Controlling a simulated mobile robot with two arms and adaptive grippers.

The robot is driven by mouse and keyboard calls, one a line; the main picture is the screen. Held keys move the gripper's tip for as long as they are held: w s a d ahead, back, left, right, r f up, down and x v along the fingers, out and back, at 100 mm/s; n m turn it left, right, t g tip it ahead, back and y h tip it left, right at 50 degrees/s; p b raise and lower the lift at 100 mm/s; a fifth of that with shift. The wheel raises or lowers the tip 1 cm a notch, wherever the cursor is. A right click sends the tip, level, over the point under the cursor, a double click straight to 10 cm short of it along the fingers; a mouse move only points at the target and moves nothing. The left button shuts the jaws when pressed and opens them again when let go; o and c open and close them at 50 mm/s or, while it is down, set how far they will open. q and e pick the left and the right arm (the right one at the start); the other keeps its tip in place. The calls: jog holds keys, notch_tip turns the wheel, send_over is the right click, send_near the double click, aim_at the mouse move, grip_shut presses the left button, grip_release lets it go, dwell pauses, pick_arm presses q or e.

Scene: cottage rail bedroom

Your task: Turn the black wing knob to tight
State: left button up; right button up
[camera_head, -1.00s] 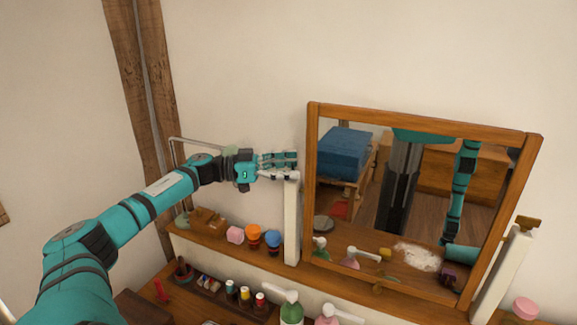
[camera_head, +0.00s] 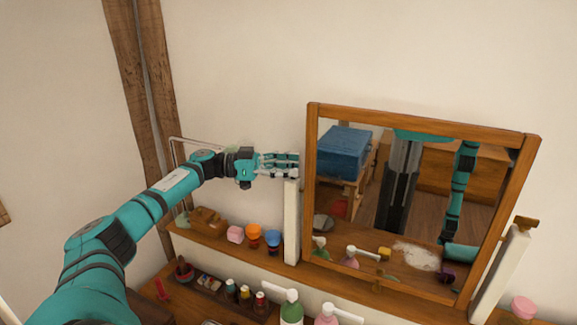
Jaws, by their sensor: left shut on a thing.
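My left gripper (camera_head: 280,165) reaches in from the left, level with the top of the white post (camera_head: 291,222) on the mirror's left side. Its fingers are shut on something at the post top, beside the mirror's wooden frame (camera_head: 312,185). The black wing knob itself cannot be made out; the fingers cover that spot. A brown wing-shaped knob (camera_head: 527,222) sits on top of the right white post (camera_head: 501,272). My right gripper is not in view.
The tilted mirror (camera_head: 420,200) reflects the room and my body. The wooden shelf below holds a pink block (camera_head: 235,234), orange-topped (camera_head: 253,232) and blue-topped (camera_head: 272,238) jars and a brown box (camera_head: 208,222). A green pump bottle (camera_head: 291,308) stands in front. The wall above is clear.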

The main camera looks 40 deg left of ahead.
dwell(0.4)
pick_arm(q)
jog(key=o, duration=1.2)
notch_tip(320, 180, up, 10)
jog(key=shift+a, duration=0.1)
